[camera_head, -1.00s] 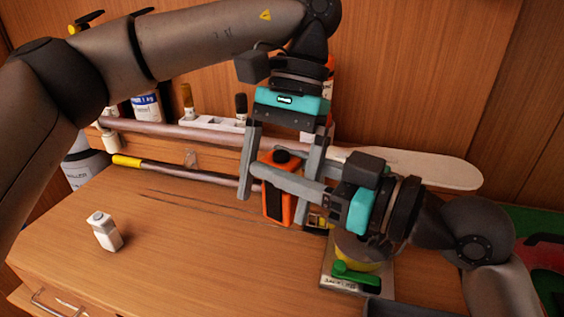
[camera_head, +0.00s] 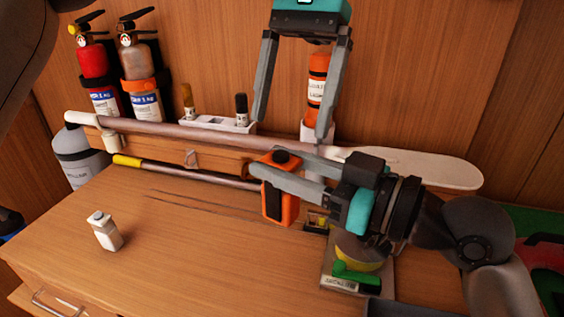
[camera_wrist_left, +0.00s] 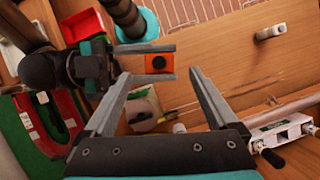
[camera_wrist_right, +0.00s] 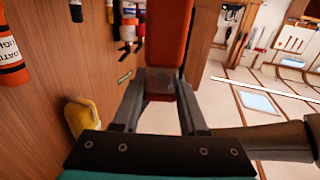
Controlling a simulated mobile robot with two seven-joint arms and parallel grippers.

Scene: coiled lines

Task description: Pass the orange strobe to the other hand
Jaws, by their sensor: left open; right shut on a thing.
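The orange strobe (camera_head: 290,207) has a dark front panel and a black knob on top. My right gripper (camera_head: 266,163) is shut on it and holds it upright above the desk. The strobe also shows in the right wrist view (camera_wrist_right: 171,35), between the right fingers, and in the left wrist view (camera_wrist_left: 159,64). My left gripper (camera_head: 291,128) is open and empty, above and behind the strobe and apart from it. In the left wrist view the strobe lies ahead of the open left fingers.
A white bottle (camera_head: 105,232) stands on the desk (camera_head: 190,265) at left. A long paddle (camera_head: 410,168) and a yellow-tipped pole (camera_head: 200,177) lie along the back. Fire extinguishers (camera_head: 140,75) and an orange canister (camera_head: 317,85) are by the wall. The desk's front middle is clear.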

